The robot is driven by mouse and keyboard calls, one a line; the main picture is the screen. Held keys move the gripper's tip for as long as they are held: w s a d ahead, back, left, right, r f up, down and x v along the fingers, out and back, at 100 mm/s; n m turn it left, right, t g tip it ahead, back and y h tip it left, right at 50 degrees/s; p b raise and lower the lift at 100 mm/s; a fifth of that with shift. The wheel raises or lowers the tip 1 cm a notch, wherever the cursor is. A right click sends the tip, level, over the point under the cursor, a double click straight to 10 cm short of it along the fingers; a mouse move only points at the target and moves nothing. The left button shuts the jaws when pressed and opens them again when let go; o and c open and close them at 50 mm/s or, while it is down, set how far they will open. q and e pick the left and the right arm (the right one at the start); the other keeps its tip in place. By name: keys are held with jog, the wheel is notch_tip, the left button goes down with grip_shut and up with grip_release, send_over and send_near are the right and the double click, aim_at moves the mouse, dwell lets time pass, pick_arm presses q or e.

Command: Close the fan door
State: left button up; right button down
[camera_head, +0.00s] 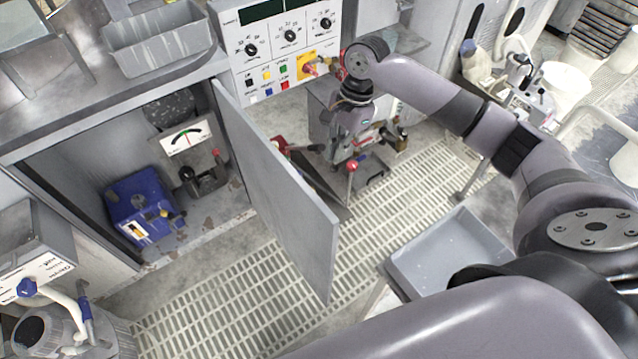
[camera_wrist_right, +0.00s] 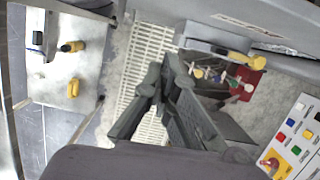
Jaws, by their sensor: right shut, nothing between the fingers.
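The fan door (camera_head: 280,190) is a flat grey panel in the head view. It stands wide open, swung out from the right side of the cabinet opening over the slatted floor. The cabinet interior shows a blue unit (camera_head: 143,208) and a dial gauge (camera_head: 186,137). My right gripper (camera_head: 340,150) is beyond the door, to its right, pointing down and apart from the panel in the picture. In the right wrist view its dark fingers (camera_wrist_right: 167,70) are shut and empty. I cannot clearly make out the door in the wrist view. My left gripper is not in view.
A control panel with dials (camera_head: 285,45) stands behind the door. A red-knobbed lever (camera_head: 352,166) and other fittings are close to my right gripper. A grey tray (camera_head: 450,250) is at right. The slatted floor (camera_head: 240,290) in front of the cabinet is clear.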

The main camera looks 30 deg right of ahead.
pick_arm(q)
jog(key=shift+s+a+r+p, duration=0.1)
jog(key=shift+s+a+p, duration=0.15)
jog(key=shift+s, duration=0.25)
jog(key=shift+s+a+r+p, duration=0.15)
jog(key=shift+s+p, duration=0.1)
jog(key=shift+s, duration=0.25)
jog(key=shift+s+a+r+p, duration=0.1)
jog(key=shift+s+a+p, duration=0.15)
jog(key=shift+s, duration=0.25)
pick_arm(e)
jog(key=s+a+f, duration=0.1)
jog(key=a+f, duration=0.5)
jog(key=f, duration=0.3)
jog(key=shift+a+f, duration=0.2)
jog(key=shift+f, duration=0.2)
